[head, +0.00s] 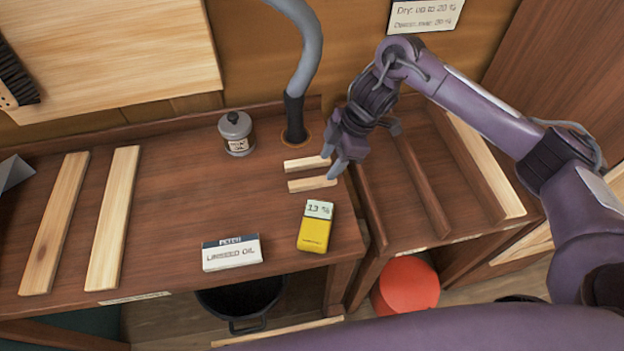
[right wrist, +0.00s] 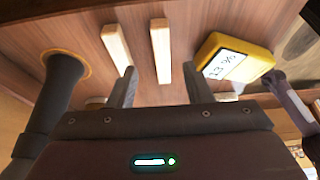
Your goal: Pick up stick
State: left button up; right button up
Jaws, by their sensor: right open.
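Two short pale sticks lie side by side on the brown bench, a rear one (head: 306,164) and a front one (head: 311,184). My right gripper (head: 335,161) is open at their right ends, its fingers pointing down toward them. In the right wrist view, the front stick (right wrist: 160,50) lines up with the gap between the fingers (right wrist: 157,85), and the rear stick (right wrist: 115,45) is beside the left finger. I cannot tell whether the fingers touch either stick. Two longer pale strips (head: 55,224) (head: 113,218) lie at the left. My left gripper is not in view.
A grey tin (head: 237,133) and a hose (head: 296,115) stand behind. A slotted rack (head: 425,185) is on the right. The bench's middle is clear.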

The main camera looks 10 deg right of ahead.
aim_at(316, 180)
jog(key=x, duration=0.2)
jog(key=p+x, duration=0.1)
jog(key=x, duration=0.1)
jog(key=shift+s+a+f, duration=0.15)
jog(key=shift+a, duration=0.35)
jog(key=shift+a+f, duration=0.2)
jog(key=shift+f, duration=0.4)
grip_shut()
